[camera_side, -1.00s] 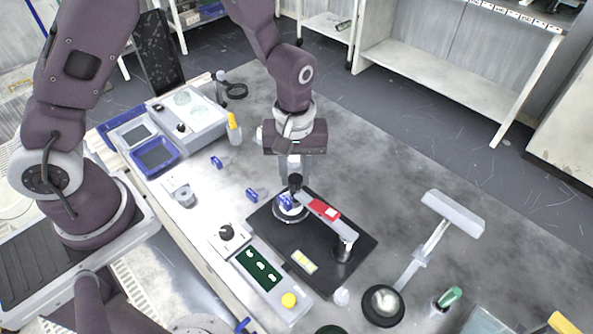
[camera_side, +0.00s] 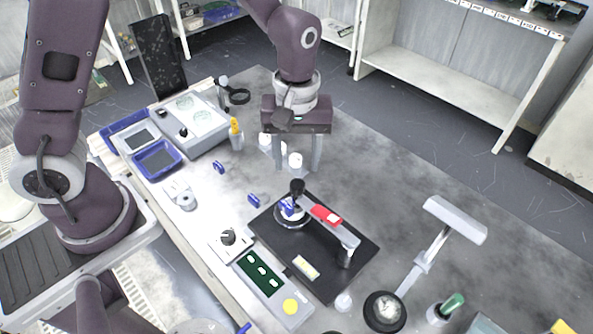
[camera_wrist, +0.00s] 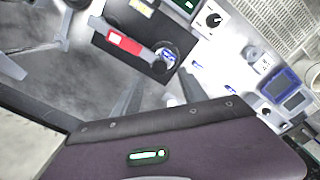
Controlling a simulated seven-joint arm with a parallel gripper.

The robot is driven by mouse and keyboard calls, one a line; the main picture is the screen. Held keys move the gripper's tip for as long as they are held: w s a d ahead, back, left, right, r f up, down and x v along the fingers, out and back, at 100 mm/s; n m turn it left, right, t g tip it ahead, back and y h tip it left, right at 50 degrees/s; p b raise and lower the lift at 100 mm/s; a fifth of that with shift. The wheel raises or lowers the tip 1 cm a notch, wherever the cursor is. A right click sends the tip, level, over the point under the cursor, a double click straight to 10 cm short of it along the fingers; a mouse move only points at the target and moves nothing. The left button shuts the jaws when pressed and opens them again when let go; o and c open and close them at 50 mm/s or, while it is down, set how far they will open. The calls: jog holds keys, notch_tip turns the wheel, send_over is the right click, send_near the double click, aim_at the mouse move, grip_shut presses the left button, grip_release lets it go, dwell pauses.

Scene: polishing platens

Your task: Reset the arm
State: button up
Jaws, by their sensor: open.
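My gripper (camera_side: 303,166) hangs above the table behind the black polishing machine in the side view, its two fingers apart and nothing between them. The fingers also show spread in the wrist view (camera_wrist: 128,98). The polishing machine (camera_side: 330,281) has a black base, a red-marked arm and a round platen (camera_side: 290,214) with a blue piece on it. In the wrist view the machine's black base (camera_wrist: 128,38) lies at the top, apart from my gripper.
A green control panel (camera_side: 262,270) with a yellow button lies left of the machine. Small white containers (camera_side: 295,160) stand close behind my fingers. Blue clips (camera_side: 254,200) lie at left. The table between machine and lamp is mostly clear.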

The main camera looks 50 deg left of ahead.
jog(key=shift+r, duration=0.35)
jog(key=s+a+r+m+t+h, duration=0.1)
jog(key=s+a+r+m, duration=0.1)
jog(key=s+r, duration=0.35)
jog(key=s+a+r+m+t, duration=0.2)
jog(key=r, duration=0.6)
jog(key=s+a+r+m+t, duration=0.1)
jog(key=s+a+m, duration=0.1)
jog(key=s, duration=0.3)
jog(key=s+a+r+m+t+y, duration=0.1)
jog(key=s+r+m, duration=0.1)
jog(key=s, duration=0.3)
jog(key=shift+s+a+r+m+t, duration=0.3)
jog(key=shift+s+a+m, duration=0.05)
jog(key=shift+m, duration=0.25)
